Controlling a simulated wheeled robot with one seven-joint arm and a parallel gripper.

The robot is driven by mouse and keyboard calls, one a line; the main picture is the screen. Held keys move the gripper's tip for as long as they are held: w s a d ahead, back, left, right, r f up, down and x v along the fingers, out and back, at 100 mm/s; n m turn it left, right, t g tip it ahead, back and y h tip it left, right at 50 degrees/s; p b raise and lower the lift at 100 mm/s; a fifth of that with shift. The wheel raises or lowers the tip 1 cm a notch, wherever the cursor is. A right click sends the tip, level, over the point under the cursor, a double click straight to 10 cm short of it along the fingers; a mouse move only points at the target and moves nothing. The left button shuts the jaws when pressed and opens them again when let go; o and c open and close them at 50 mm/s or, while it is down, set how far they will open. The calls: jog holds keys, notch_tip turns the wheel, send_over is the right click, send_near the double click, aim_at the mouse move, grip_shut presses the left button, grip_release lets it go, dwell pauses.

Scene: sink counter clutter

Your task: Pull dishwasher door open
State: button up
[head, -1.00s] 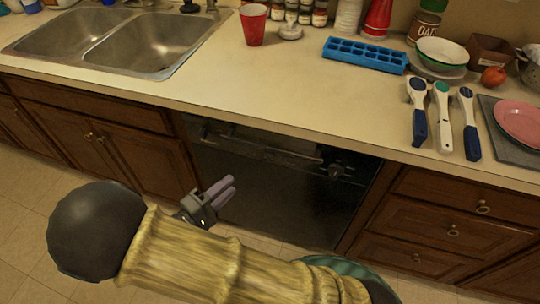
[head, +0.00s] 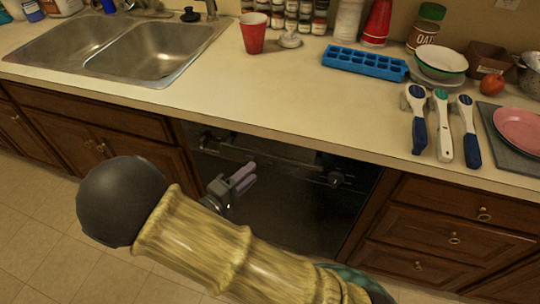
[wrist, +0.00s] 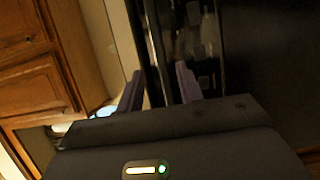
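The dishwasher (head: 290,215) is a black front set under the counter between wooden cabinets. Its door looks shut. A dark handle bar (head: 275,157) runs across the top of the door, with rounded ends. My gripper (head: 248,175) is in front of the upper left part of the door, just below the bar in the head view. In the wrist view my gripper (wrist: 160,85) has its two fingers apart, with the dark dishwasher front (wrist: 205,50) beyond and partly between them. I cannot tell whether they touch the bar. My arm hides the lower left of the door.
A drawer stack (head: 440,235) stands right of the dishwasher and cabinet doors (head: 95,145) stand left. The counter (head: 240,95) above holds a blue ice tray (head: 365,62), a red cup (head: 252,33) and several utensils. Tiled floor (head: 50,240) is clear at the left.

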aim_at(268, 158)
jog(key=x, duration=0.9)
grip_shut()
